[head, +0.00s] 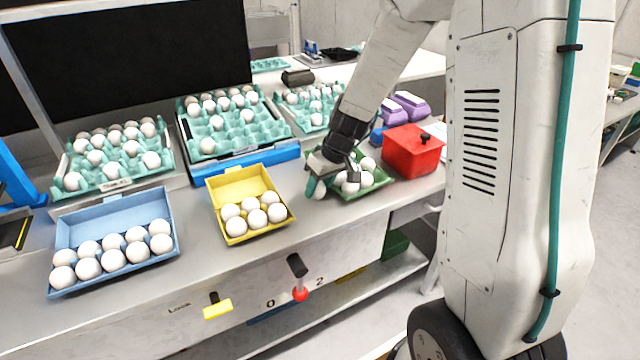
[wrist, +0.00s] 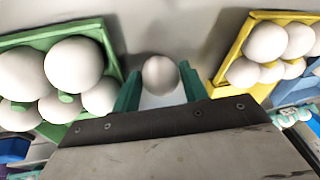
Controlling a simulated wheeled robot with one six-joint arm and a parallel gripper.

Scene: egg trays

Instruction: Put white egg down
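A white egg (wrist: 160,75) sits between the two teal fingers of my gripper (wrist: 160,88) in the wrist view, with a finger against each side. In the head view my gripper (head: 319,188) is low at the left edge of the green carton, and the egg (head: 320,189) shows partly behind a finger. I cannot tell whether the egg touches the table. The green carton (head: 384,183) holds several white eggs and is partly hidden by my gripper; it also shows at left in the wrist view (wrist: 112,52).
A yellow carton (head: 238,184) with several eggs stands left of my gripper, and a blue carton (head: 88,228) farther left. A red box (head: 412,152) stands right of the green carton. Teal egg trays (head: 118,178) line the back. Bare table lies between the yellow and green cartons.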

